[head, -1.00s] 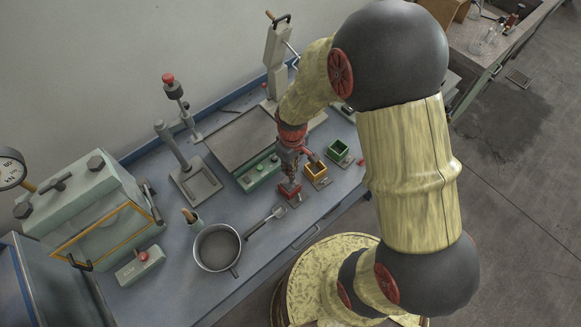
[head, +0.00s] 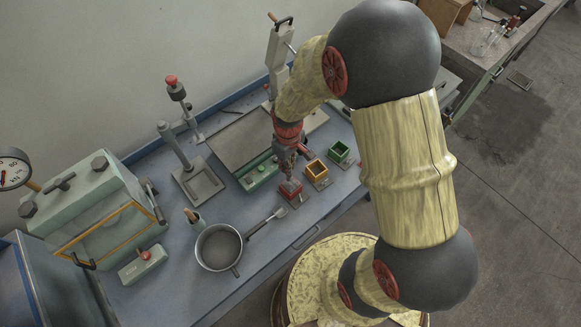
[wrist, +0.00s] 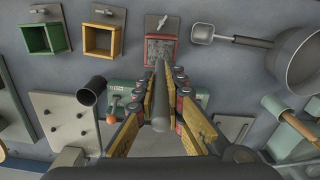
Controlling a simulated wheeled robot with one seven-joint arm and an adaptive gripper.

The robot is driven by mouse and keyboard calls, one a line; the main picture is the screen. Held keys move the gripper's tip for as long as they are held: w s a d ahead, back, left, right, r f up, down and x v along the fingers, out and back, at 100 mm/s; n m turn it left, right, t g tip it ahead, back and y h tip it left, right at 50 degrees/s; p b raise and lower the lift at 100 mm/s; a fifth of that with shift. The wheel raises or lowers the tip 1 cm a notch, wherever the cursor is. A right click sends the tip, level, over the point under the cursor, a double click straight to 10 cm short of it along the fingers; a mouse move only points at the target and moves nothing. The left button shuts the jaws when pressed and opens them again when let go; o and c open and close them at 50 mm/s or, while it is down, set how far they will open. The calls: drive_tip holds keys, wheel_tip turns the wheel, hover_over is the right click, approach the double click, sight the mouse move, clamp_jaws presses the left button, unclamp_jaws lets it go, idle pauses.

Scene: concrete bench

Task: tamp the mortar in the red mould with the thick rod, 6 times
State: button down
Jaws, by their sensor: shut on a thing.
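The red mould (head: 290,191) stands on the bench, in line with the orange and green moulds. In the wrist view the red mould (wrist: 174,61) holds grey mortar (wrist: 160,48). My gripper (head: 287,165) is above the red mould. In the wrist view my gripper (wrist: 162,112) is shut on the thick grey rod (wrist: 161,108). The rod points at the mould, and its far end overlaps the mould's near edge and the mortar. I cannot tell whether the tip touches the mortar.
The orange mould (head: 316,169) and green mould (head: 339,151) stand close beside the red one. A pan (head: 219,248) and a scoop (head: 268,219) lie on the other side. A dark tube (wrist: 91,90) stands near my gripper. The bench's front strip is mostly clear.

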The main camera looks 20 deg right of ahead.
wheel_tip(320, 180, down, 4)
drive_tip(key=shift+r+b, duration=0.1)
drive_tip(key=shift+b, duration=1.1)
drive_tip(key=r+p, duration=0.1)
drive_tip(key=r, duration=0.1)
drive_tip(key=s+r+p, duration=0.1)
drive_tip(key=r+p, duration=0.1)
drive_tip(key=shift+d, duration=0.2)
wheel_tip(320, 180, down, 4)
drive_tip(key=b, duration=0.2)
wheel_tip(320, 180, up, 4)
drive_tip(key=shift+f+p, duration=0.1)
drive_tip(key=shift+p, duration=1.15)
drive_tip(key=shift+w, duration=0.1)
